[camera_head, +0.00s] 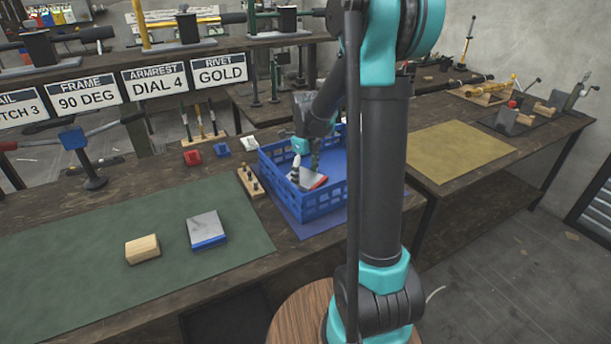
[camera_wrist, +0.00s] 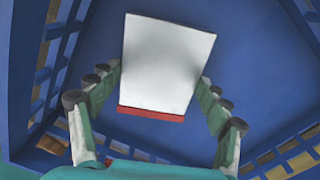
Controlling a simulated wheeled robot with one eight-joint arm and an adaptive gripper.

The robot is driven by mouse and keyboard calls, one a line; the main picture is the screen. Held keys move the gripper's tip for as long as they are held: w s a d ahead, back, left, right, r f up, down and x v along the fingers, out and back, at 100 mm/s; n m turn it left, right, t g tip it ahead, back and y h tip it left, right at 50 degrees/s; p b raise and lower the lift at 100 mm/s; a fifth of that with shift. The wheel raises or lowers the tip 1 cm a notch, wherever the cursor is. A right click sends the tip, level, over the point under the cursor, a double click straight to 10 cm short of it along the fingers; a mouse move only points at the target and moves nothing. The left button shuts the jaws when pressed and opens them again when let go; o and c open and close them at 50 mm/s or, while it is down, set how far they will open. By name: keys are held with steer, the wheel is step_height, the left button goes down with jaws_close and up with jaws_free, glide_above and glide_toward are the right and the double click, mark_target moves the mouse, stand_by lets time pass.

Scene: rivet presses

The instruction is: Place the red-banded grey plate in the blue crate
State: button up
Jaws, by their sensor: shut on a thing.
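The red-banded grey plate (camera_head: 309,183) is inside the blue crate (camera_head: 321,204), low between its walls. In the wrist view the plate (camera_wrist: 168,62) shows a pale face with a red band along its near edge, slightly turned. My gripper (camera_head: 303,172) reaches down into the crate; in the wrist view its two fingers (camera_wrist: 160,78) close on the plate's left and right edges. The crate's blue floor and slatted walls (camera_wrist: 28,75) surround the plate. I cannot tell whether the plate touches the floor.
A blue-banded grey plate (camera_head: 206,229) and a wooden block (camera_head: 142,249) lie on the green mat (camera_head: 80,270). A small peg board (camera_head: 250,182) stands just left of the crate. A yellow mat (camera_head: 460,150) at right is clear. Label signs (camera_head: 157,83) stand behind.

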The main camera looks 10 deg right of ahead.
mark_target(305, 177)
steer(key=shift+f, duration=0.3)
steer(key=o, duration=1.8)
step_height(305, 177, up, 12)
steer(key=shift+r, duration=0.15)
